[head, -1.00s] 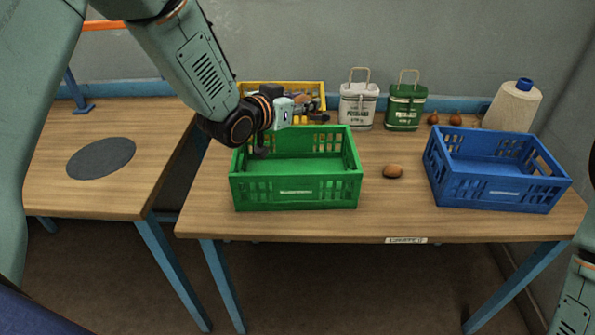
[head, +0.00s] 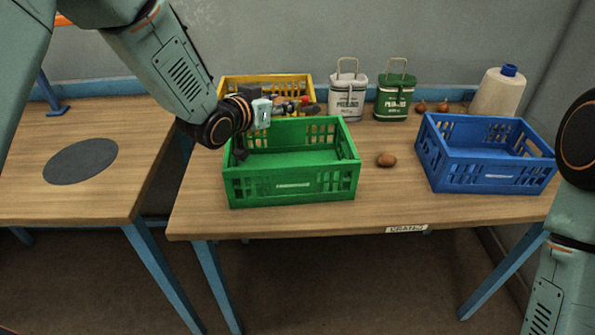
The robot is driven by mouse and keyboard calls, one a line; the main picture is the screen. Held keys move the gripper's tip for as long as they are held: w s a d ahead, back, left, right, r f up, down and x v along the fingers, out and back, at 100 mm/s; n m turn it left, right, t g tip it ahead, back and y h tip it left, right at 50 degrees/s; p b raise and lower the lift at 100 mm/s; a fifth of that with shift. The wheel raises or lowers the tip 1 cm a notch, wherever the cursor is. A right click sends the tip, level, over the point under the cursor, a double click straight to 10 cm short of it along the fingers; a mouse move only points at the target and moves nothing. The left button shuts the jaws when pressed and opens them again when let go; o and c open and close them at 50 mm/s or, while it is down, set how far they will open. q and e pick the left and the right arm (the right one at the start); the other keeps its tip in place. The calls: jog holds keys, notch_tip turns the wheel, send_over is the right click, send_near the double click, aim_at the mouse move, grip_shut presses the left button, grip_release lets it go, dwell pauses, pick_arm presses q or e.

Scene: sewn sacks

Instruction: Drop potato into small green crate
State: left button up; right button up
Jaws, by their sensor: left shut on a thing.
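A brown potato (head: 386,160) lies on the table between the green and blue crates. The small green crate (head: 292,185) stands upright on the table left of it, and the part of its inside that shows looks empty. My left gripper (head: 240,151) reaches down at the crate's left wall. It appears shut on that wall, though the contact is small and partly hidden by my wrist. My right arm shows at the right edge, but its gripper is out of view.
A blue crate (head: 487,176) stands at the right. The side table (head: 60,205) has a dark disc.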

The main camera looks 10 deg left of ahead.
pick_arm(q)
jog(key=shift+s+d+f+b, duration=0.1)
jog(key=shift+d+f+b, duration=0.1)
jog(key=shift+f+b, duration=0.35)
jog(key=shift+d+f+b, duration=0.2)
jog(key=shift+f+b, duration=0.15)
jog(key=shift+f, duration=0.35)
jog(key=shift+a+f, duration=0.2)
jog(key=shift+a, duration=0.15)
jog(key=o, duration=1)
jog(key=shift+d, duration=0.25)
jog(key=shift+o, duration=0.8)
jog(key=shift+a, duration=0.2)
jog(key=shift+s+r, duration=0.25)
jog(key=shift+s, duration=0.1)
jog(key=v, duration=1.1)
